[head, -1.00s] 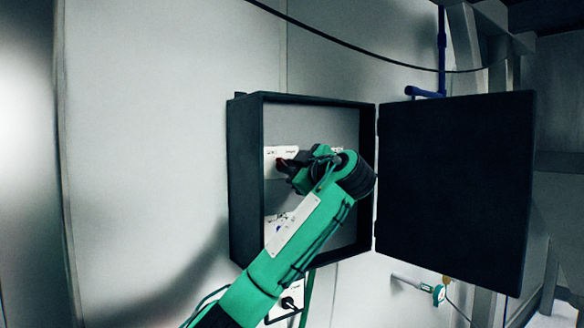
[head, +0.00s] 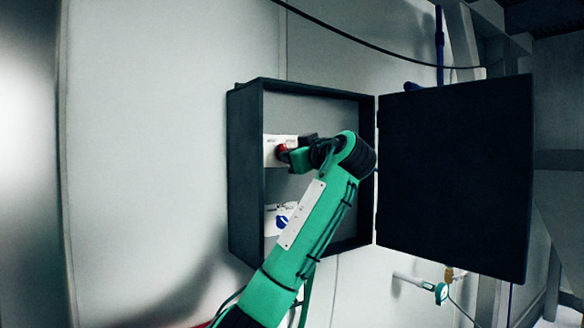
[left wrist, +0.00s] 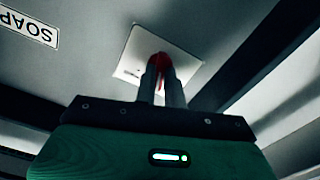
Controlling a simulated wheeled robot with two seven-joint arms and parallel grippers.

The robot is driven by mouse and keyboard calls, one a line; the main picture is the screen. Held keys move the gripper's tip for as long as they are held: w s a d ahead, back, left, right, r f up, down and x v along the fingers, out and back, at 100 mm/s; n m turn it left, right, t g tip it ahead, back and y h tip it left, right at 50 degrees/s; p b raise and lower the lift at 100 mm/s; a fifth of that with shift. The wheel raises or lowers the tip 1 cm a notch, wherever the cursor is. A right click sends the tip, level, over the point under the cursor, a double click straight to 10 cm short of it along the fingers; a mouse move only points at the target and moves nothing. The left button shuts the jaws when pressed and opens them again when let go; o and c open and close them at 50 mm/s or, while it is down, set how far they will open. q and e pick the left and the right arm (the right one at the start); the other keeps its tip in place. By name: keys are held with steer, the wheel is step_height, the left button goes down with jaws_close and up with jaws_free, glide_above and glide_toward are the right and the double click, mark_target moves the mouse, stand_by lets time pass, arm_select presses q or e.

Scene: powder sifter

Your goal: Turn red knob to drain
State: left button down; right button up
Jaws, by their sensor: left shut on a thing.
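The red knob (head: 283,151) sits on a white plate (head: 271,143) inside an open black wall box. In the left wrist view the red knob (left wrist: 160,62) shows between the two fingers, with the white plate (left wrist: 190,62) behind it. My left gripper (head: 289,156) reaches into the box and is shut on the red knob; it also shows in the left wrist view (left wrist: 160,75). The fingers hide part of the knob. My right gripper is in neither view.
The black box (head: 243,180) has its door (head: 455,180) swung open to the right. A lower white plate with a blue knob (head: 282,222) sits below, partly behind my arm. A pipe with a valve (head: 440,292) juts from the wall at lower right. A label reading SOAP (left wrist: 30,25) shows in the wrist view.

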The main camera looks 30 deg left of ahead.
arm_select(q)
steer(key=shift+r+m+b, duration=0.1)
steer(key=shift+m+b, duration=2.65)
steer(key=shift+m, duration=3.55)
steer(key=c, duration=1.5)
jaws_free()
